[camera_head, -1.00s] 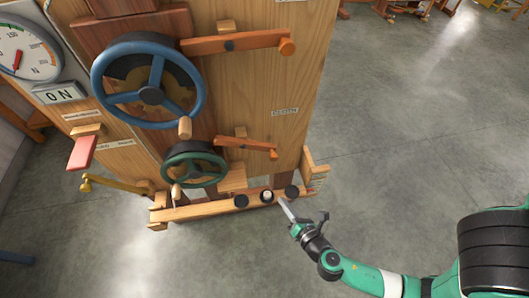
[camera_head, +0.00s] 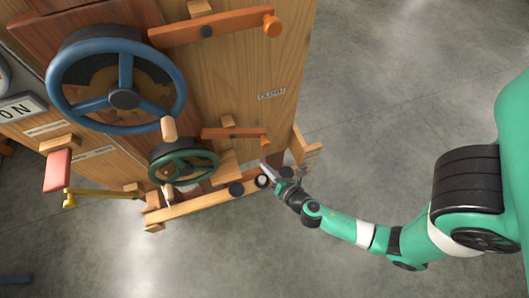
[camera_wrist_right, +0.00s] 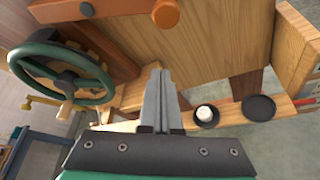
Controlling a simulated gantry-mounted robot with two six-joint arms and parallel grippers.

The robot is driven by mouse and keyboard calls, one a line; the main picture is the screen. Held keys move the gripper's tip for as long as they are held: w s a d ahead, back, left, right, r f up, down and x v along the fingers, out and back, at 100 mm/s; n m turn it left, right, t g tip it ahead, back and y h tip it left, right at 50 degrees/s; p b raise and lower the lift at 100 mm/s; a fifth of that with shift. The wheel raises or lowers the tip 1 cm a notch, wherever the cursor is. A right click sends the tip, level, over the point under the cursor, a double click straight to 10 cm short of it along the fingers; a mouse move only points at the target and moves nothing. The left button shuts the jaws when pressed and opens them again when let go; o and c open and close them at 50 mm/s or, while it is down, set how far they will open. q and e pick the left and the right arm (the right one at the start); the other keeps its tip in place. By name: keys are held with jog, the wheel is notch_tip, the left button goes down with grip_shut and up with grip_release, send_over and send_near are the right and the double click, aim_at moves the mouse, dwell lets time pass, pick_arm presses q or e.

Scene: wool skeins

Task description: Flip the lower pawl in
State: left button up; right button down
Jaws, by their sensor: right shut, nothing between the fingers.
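The lower pawl (camera_head: 232,133) is a short orange lever with a round knob at its right end, on the wooden panel above and right of the green handwheel (camera_head: 183,164). It lies nearly level. In the right wrist view the orange pawl (camera_wrist_right: 115,8) crosses the top, its knob above my fingertips. My right gripper (camera_head: 266,170) is shut and empty, over the low front beam, below the pawl and apart from it. Its closed fingers (camera_wrist_right: 158,75) point up towards the pawl's knob in the wrist view. My left gripper is not in view.
A larger orange upper pawl (camera_head: 210,28) and a blue handwheel (camera_head: 124,98) sit higher on the panel. The low beam (camera_head: 200,207) carries dark round discs (camera_head: 236,188) and a white knob (camera_wrist_right: 205,114). Floor to the right is clear.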

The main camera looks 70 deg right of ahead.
jog(key=w+d+p, duration=0.1)
jog(key=d+r+p, duration=0.1)
jog(key=d, duration=0.1)
jog(key=w+d+p, duration=0.1)
jog(key=shift+w+d+r, duration=0.25)
jog(key=shift+w+d, duration=0.1)
jog(key=shift+d, duration=0.05)
